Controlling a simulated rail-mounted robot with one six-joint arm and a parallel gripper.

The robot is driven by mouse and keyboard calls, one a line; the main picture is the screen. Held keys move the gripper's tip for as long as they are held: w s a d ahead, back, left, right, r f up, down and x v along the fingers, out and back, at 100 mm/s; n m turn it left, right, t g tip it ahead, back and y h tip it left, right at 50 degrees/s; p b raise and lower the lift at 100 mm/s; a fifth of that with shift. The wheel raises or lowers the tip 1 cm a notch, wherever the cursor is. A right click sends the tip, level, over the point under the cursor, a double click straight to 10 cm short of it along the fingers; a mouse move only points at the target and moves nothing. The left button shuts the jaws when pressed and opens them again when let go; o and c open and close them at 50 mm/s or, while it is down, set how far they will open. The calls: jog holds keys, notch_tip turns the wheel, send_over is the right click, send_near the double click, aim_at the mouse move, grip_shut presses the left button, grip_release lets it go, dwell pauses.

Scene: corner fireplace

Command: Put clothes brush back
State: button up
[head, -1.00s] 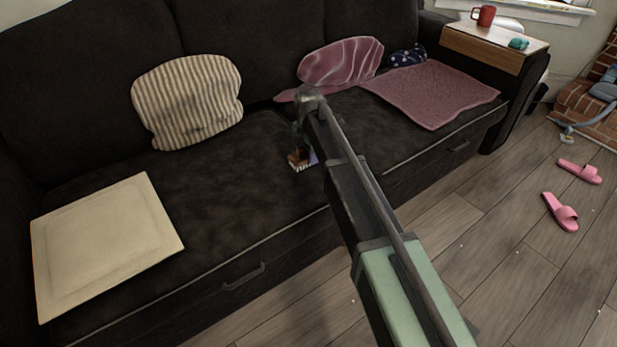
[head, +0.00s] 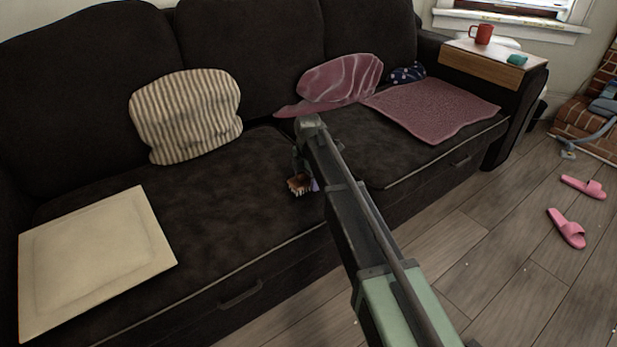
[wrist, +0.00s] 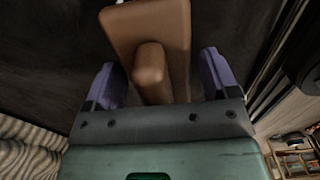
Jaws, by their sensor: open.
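The clothes brush (head: 299,185) is brown with pale bristles. In the head view it shows on the dark sofa seat (head: 225,200), near the front edge and partly hidden by my arm. In the wrist view its brown wooden body (wrist: 150,35) and rounded grip lie between my two purple fingers. My gripper (wrist: 160,80) is open around the brush, with a gap showing on each side. In the head view only a bit of a purple finger (head: 315,185) shows beside the brush. Whether the brush touches the seat is hidden.
A striped cushion (head: 185,115) and a cream square board (head: 95,265) are on the left. A pink cushion (head: 340,80) and pink cloth (head: 435,110) lie on the right. A red mug (head: 481,34) stands on the armrest tray. Pink slippers (head: 567,228) lie on the floor.

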notch_tip(320, 180, up, 13)
jog(key=p, duration=1.2)
jog(key=shift+f+p, duration=0.15)
jog(key=shift+p, duration=0.2)
jog(key=shift+f, duration=0.1)
jog(key=shift+f, duration=0.1)
jog(key=shift+s+d, duration=0.2)
jog(key=s+d+m, duration=1)
jog(key=s+m, duration=0.3)
jog(key=s, duration=0.1)
jog(key=s+d+m, duration=1.1)
jog(key=s+m, duration=0.1)
jog(key=s, duration=0.3)
jog(key=shift+m, duration=0.4)
jog(key=shift+w+d, duration=0.1)
